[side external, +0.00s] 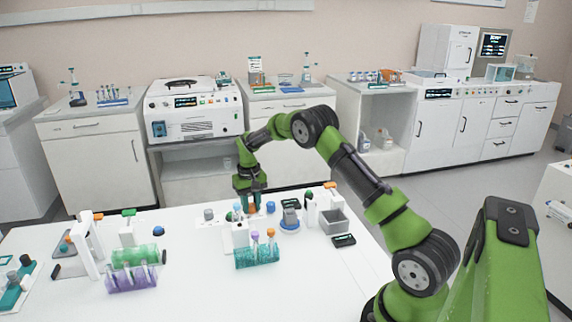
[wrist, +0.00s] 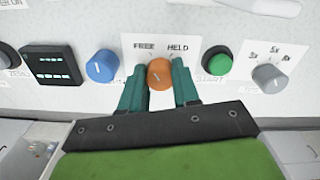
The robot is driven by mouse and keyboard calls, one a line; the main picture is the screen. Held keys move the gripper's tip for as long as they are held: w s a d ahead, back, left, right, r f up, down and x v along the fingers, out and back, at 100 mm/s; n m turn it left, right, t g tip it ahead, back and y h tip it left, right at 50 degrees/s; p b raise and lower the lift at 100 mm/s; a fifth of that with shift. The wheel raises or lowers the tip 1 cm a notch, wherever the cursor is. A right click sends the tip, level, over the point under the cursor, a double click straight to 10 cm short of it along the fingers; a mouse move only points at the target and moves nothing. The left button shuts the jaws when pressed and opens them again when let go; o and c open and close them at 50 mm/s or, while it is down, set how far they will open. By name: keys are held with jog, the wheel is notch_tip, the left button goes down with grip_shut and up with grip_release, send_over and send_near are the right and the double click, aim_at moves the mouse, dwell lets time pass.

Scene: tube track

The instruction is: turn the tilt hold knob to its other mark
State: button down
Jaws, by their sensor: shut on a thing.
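The orange tilt hold knob (wrist: 160,74) sits on a white panel in the wrist view, below a label reading FREE on the left and HELD on the right. A small pale pointer line shows on its face; it seems to lean toward FREE, but it is too small to be sure. My gripper (wrist: 160,82) has one teal finger on each side of the knob and is shut on it. In the side external view my gripper (side external: 250,203) points down at the far edge of the white table, and the knob is mostly hidden there.
In the wrist view a blue knob (wrist: 102,67) and a black display (wrist: 51,66) are to the left. A green START button (wrist: 216,64) and a grey knob (wrist: 269,78) are to the right. Tube racks (side external: 257,256) stand on the table (side external: 205,285).

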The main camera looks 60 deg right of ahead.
aim_at(251, 205)
jog(key=shift+r+n, duration=0.1)
jog(key=shift+n, duration=0.2)
jog(key=c, duration=0.8)
grip_release()
notch_tip(251, 205, up, 17)
jog(key=shift+f, duration=0.1)
